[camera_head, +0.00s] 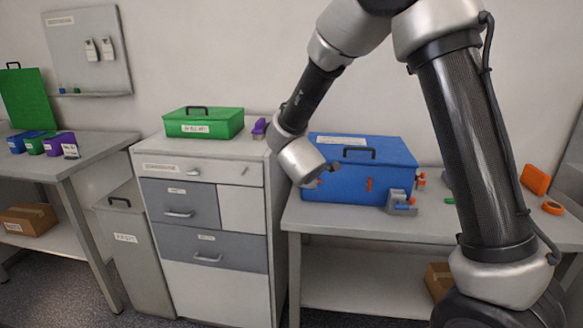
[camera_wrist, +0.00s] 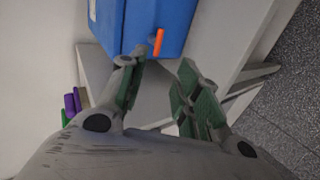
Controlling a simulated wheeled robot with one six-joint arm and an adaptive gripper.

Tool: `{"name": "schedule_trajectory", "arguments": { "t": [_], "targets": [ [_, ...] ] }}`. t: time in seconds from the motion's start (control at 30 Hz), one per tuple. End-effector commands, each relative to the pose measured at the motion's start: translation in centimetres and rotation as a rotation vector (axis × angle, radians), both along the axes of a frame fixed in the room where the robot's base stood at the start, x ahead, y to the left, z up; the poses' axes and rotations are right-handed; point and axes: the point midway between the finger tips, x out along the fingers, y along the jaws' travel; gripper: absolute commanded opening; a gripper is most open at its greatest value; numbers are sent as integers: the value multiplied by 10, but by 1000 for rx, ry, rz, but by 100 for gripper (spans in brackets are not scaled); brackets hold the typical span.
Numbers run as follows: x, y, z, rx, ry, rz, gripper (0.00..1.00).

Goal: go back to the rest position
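My gripper (camera_wrist: 160,82) is open and empty in the wrist view, with a clear gap between its two green-padded fingers. In the head view my arm reaches down from the top, and my gripper (camera_head: 322,174) hangs in front of the left end of the blue box (camera_head: 345,189), its fingers small and partly hidden by the wrist. The blue box also shows beyond the fingertips in the wrist view (camera_wrist: 172,15), with an orange latch (camera_wrist: 158,42) on its side. I cannot tell whether the gripper touches the box.
A closed green box (camera_head: 205,129) and a purple item (camera_head: 259,128) stand on the drawer cabinet (camera_head: 190,170). A grey-blue device (camera_head: 400,201) stands before the blue box on the right bench (camera_head: 330,219). Orange items (camera_head: 536,179) lie further right. A bin (camera_head: 128,245) stands left.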

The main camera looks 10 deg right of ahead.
Motion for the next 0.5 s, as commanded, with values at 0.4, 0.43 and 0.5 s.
{"name": "schedule_trajectory", "arguments": {
  "t": [0.4,0.43,0.5],
  "targets": [
    [-88,80,-26,929,412,-192,33],
    [-102,76,-19,967,468,-231,33],
    [-140,56,0,1023,589,-346,33]
  ]
}}
